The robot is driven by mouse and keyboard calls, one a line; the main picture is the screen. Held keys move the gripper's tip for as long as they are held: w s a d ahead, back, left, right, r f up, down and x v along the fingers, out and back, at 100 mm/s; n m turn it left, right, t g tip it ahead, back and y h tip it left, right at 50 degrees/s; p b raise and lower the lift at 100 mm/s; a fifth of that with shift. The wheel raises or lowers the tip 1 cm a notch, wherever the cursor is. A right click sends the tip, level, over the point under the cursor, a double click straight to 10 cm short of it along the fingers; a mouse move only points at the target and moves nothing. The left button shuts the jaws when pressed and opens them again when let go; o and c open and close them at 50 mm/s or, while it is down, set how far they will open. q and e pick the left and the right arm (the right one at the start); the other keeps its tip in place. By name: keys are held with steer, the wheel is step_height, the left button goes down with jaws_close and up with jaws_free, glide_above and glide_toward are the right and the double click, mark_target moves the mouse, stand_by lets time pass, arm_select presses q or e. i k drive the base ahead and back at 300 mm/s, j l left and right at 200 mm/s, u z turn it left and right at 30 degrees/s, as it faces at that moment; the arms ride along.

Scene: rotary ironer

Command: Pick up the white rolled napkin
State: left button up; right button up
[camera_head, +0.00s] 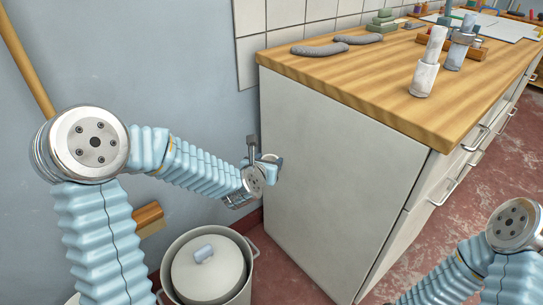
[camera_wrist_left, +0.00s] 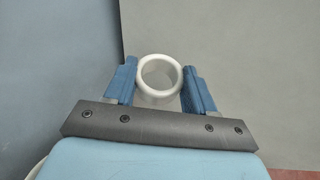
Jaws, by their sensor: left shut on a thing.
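The white rolled napkin (camera_wrist_left: 160,79) shows end-on in the left wrist view as a round white tube with a hollow middle. It sits between the two blue fingers of my left gripper (camera_wrist_left: 160,84), which is shut on it. In the head view my left gripper (camera_head: 265,158) is in front of the cabinet's pale side panel, below the worktop level. There the napkin is small and mostly hidden by the gripper. My right arm enters at the bottom right, and its gripper is out of view.
A wooden worktop (camera_head: 360,85) on a white cabinet (camera_head: 330,180) stands to the right of my left gripper. It bears grey curved pieces (camera_head: 320,50) and white cylinders (camera_head: 424,79). A lidded pale pot (camera_head: 208,275) stands on the floor below. A wooden pole (camera_head: 25,60) leans at the left.

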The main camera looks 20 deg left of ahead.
mark_target(426, 70)
steer(key=l+u, duration=0.2)
steer(key=l, duration=0.35)
steer(key=k+l+u, duration=0.2)
steer(key=l, duration=0.3)
steer(key=l+u, duration=0.2)
steer(key=l, duration=0.35)
steer(key=l+u, duration=0.5)
steer(key=l, duration=0.3)
steer(key=k+l+u, duration=0.1)
steer(key=l+u, duration=0.35)
steer(key=l, duration=0.35)
steer(key=i+l+u, duration=0.2)
steer(key=l, duration=0.35)
steer(key=i+l+u, duration=0.15)
steer(key=l, duration=0.15)
